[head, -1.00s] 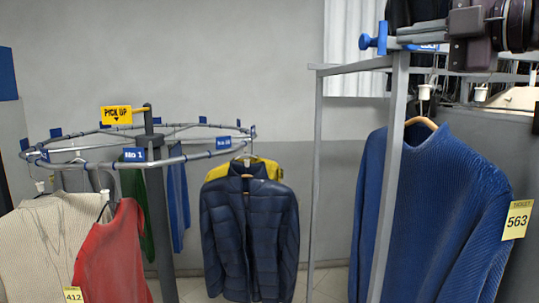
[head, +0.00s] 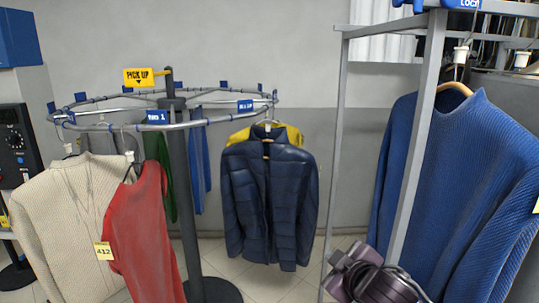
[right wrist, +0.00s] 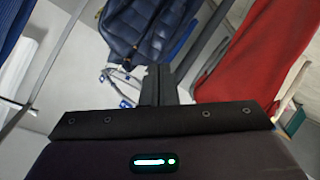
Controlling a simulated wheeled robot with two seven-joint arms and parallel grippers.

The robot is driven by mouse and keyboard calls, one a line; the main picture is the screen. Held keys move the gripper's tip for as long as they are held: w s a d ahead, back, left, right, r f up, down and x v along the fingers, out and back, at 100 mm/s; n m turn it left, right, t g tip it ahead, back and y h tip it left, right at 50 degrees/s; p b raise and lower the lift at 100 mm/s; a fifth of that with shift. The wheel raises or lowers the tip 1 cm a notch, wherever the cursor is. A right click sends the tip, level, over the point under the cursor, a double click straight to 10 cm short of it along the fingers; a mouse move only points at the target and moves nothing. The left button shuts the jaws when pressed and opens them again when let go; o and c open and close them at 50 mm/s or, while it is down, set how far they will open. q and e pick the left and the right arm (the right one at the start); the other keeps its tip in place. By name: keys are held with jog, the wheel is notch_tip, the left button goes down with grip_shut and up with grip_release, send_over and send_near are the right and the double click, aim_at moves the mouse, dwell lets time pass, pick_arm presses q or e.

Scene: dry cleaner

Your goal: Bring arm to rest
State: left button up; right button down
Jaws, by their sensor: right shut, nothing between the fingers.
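My right gripper (head: 343,258) is low in the head view, at the bottom right of centre, in front of the grey rack post and left of the blue sweater. Dark cables loop over my arm behind it. In the right wrist view its black fingers (right wrist: 158,84) are shut together with nothing between them. My left gripper and left arm do not show.
A grey rack frame (head: 416,130) with a blue sweater (head: 450,180) stands at right. A round rail (head: 190,123) carries a navy jacket (head: 268,200), a red garment (head: 143,235) and a beige sweater (head: 65,220). Tiled floor (head: 275,280) shows between them.

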jog(key=s+d+f+m+g+h, duration=0.1)
jog(key=s+d+f+m+g, duration=0.3)
jog(key=s+f, duration=0.75)
jog(key=s+d+f+m+g+h, duration=0.15)
jog(key=s+f+m+g, duration=0.5)
jog(key=s, duration=0.75)
notch_tip(320, 180, down, 37)
jog(key=s+n+b, duration=0.2)
jog(key=b, duration=0.3)
jog(key=s+d+f+b, duration=0.2)
jog(key=s+f, duration=0.8)
jog(key=f, duration=0.1)
jog(key=s+d+f+g+b, duration=0.1)
jog(key=s+f+b, duration=0.1)
jog(key=s+f, duration=0.8)
jog(key=shift+d+f+b, duration=0.35)
jog(key=shift+f, duration=0.45)
jog(key=shift+g, duration=0.25)
